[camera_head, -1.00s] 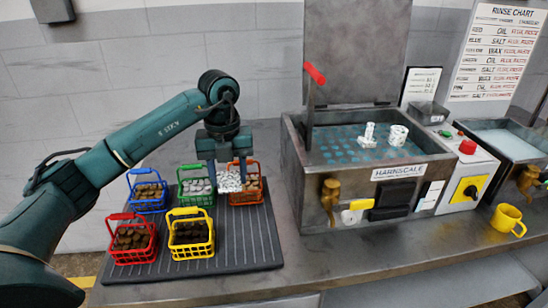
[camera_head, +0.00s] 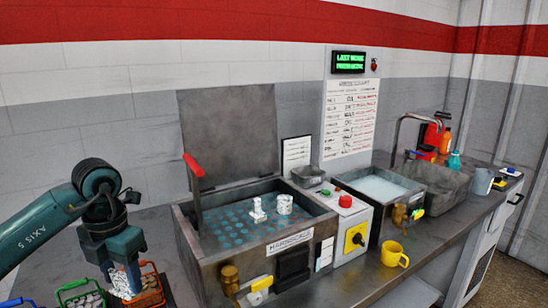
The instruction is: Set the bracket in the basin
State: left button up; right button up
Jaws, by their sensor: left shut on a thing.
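My left gripper (camera_head: 122,266) points down at the lower left, shut on a pale, speckled part (camera_head: 123,286) just above the wire baskets. The fingers hide some of it, and I cannot tell its full shape. A white upright piece on a flat foot (camera_head: 258,211), which looks like a bracket, stands in the open metal tank (camera_head: 205,262) with a blue perforated floor. A white ringed cylinder (camera_head: 284,204) stands beside it. Right of the tank are a liquid-filled basin (camera_head: 378,187) and a grey sink basin (camera_head: 441,184) under a tap. My right gripper is out of view.
An orange basket (camera_head: 149,296) and a green basket (camera_head: 80,291) are beside my left gripper. The tank's raised lid (camera_head: 229,135) and red-handled lever (camera_head: 194,168) stand up high. A control box (camera_head: 355,238) and yellow mug (camera_head: 394,254) are to the right.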

pick_arm(q)
jog(key=s+d+f+m, duration=0.4)
jog(key=m, duration=1.2)
jog(key=s+d+f+m+b, duration=0.1)
jog(key=s+d+f+m, duration=0.3)
jog(key=m, duration=1.2)
jog(key=shift+s+d+m, duration=0.2)
jog(key=shift+s+m, duration=0.05)
jog(key=shift+m, duration=0.05)
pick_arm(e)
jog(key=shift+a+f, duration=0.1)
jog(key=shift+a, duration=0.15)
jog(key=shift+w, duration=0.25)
pick_arm(q)
jog(key=shift+s+f, duration=0.1)
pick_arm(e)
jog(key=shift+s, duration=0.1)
